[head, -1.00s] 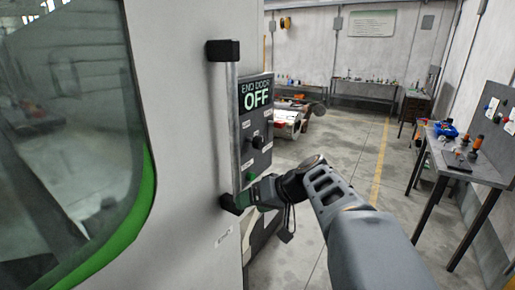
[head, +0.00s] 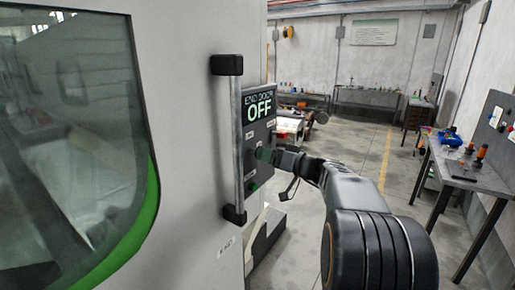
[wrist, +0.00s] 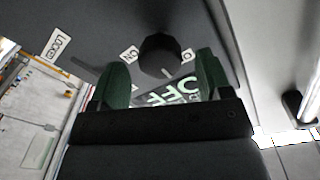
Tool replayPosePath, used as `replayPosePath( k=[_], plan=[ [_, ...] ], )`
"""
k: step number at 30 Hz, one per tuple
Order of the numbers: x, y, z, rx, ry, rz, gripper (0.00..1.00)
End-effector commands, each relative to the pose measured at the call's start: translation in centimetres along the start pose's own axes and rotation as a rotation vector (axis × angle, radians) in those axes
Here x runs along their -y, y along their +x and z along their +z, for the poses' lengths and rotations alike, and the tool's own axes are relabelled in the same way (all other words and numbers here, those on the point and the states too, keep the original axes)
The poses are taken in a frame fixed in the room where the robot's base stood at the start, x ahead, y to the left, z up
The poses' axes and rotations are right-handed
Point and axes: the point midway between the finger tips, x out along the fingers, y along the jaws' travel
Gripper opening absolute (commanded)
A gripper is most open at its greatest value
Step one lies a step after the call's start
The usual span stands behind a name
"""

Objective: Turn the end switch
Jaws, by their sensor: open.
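The black rotary switch knob (wrist: 160,54) sits on the dark control panel (head: 250,150), between an "ON" label and a partly hidden label starting with "O". A pale pointer line shows on its edge. My gripper (wrist: 162,62) is open, with one green fingertip on each side of the knob. I cannot tell whether the fingertips touch it. In the head view my gripper (head: 267,155) is at the panel and hides the knob. The display (head: 260,106) reads "END DOOR OFF"; my gripper partly covers it in the wrist view.
A vertical door handle (head: 236,140) with black end mounts stands just left of the panel. A green button (head: 253,187) is below my gripper. The machine's window (head: 70,140) is at the left. A workbench (head: 465,170) stands at the right, with open floor between.

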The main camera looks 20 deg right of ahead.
Motion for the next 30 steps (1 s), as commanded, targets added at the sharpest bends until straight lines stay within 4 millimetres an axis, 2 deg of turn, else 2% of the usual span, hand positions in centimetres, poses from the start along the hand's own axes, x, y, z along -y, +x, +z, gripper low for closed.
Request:
replayPosePath(
  k=[3,9,15,23,30],
  plan=[
    [0.2,1.9,-0.2,0.002,0.0,-0.002,0.72],
    [0.1,4.0,-0.1,0.002,-0.001,-0.002,0.72],
    [0.0,4.7,0.0,0.001,0.0,0.001,0.72],
    [0.0,4.7,0.0,0.001,-0.001,0.001,0.72],
    [0.0,4.7,0.0,0.001,-0.001,0.001,0.5]
  ],
)
